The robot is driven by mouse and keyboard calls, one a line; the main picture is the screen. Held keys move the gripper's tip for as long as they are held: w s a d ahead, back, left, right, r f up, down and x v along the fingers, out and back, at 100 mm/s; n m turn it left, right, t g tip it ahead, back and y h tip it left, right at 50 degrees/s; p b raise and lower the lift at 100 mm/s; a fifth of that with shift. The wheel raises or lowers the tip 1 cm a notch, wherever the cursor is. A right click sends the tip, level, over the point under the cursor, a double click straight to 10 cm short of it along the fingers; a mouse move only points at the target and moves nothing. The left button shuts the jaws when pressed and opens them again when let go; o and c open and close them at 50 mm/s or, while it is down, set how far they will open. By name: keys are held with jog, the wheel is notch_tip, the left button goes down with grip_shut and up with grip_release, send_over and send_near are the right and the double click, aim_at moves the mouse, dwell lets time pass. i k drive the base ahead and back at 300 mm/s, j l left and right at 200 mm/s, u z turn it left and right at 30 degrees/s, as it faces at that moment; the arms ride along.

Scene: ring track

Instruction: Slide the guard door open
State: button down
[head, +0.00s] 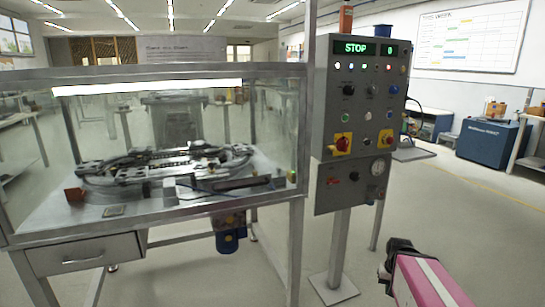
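The clear guard door (120,125) appears to be the see-through front panel of the machine enclosure on the left. Its edges are hard to tell from the fixed frame, and I see no clear gap in the front. No door handle stands out. Behind the panel lies the ring track (165,165) on a metal bed. My pink and white arm enters at the lower right. The dark end (398,250) looks like my gripper, to the right of the enclosure and apart from it. Its fingers cannot be made out.
A grey control panel (325,100) on a post stands right of the enclosure, its display reading STOP and 0. A drawer (85,254) is under the machine at left. A blue cabinet (490,143) stands far right.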

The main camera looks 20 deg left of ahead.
aim_at(12, 237)
jog(key=u, duration=2.1)
